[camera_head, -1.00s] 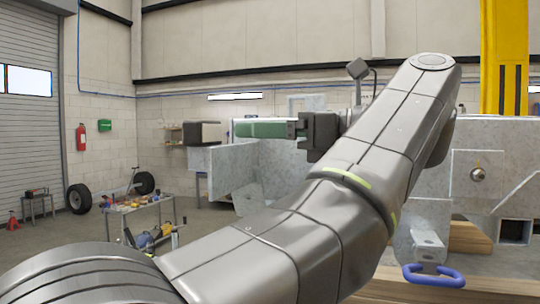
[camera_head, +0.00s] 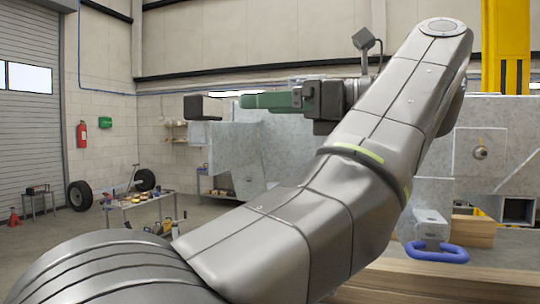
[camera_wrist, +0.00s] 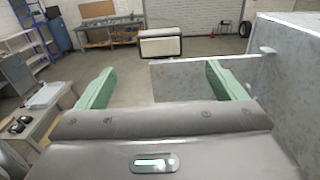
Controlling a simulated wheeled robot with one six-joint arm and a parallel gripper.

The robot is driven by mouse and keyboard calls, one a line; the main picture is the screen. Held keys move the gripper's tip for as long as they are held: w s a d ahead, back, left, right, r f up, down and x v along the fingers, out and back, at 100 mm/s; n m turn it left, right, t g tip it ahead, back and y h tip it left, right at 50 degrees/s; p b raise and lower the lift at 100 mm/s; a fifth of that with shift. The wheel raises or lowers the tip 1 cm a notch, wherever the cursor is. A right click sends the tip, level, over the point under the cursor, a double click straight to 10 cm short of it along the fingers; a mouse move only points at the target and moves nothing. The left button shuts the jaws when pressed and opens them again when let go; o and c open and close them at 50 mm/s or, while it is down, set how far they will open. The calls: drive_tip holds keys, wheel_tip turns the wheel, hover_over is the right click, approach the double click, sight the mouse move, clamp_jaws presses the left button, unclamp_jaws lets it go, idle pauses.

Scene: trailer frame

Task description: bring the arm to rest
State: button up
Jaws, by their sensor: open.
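My gripper (camera_head: 268,101) shows in the head view as a green finger reaching left from a dark wrist, beyond my grey arm. My arm crosses the head view from lower left to upper right, bent at the elbow. The gripper is by a galvanised plate of the trailer frame (camera_head: 233,150); I cannot tell the exact gap. A dark box (camera_head: 203,107) is left of the fingers; its pale face shows ahead in the wrist view (camera_wrist: 160,46).
Trailer-frame steel with a bolt (camera_head: 480,152) stands at right. A blue handle (camera_head: 436,253) and timber blocks (camera_head: 473,230) lie below it. A yellow post (camera_head: 506,50) rises behind.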

drive_tip(key=shift+r, duration=0.1)
drive_tip(key=p, duration=0.2)
drive_tip(key=shift+w+a+r+p, duration=0.15)
drive_tip(key=shift+w+r+p, duration=0.1)
drive_tip(key=shift+p, duration=0.15)
drive_tip(key=p, duration=0.3)
drive_tip(key=shift+w+a+r, duration=0.1)
drive_tip(key=shift+w+a, duration=0.1)
drive_tip(key=shift+a, duration=0.05)
drive_tip(key=a+p, duration=0.1)
drive_tip(key=p, duration=0.3)
drive_tip(key=shift+w, duration=0.1)
drive_tip(key=shift+a+f+p, duration=0.25)
drive_tip(key=shift+a+p, duration=0.1)
drive_tip(key=shift+p, duration=0.7)
drive_tip(key=shift+a+f, duration=0.15)
drive_tip(key=shift+f, duration=0.15)
drive_tip(key=d+b, duration=0.1)
drive_tip(key=b, duration=0.2)
drive_tip(key=shift+d+f, duration=0.1)
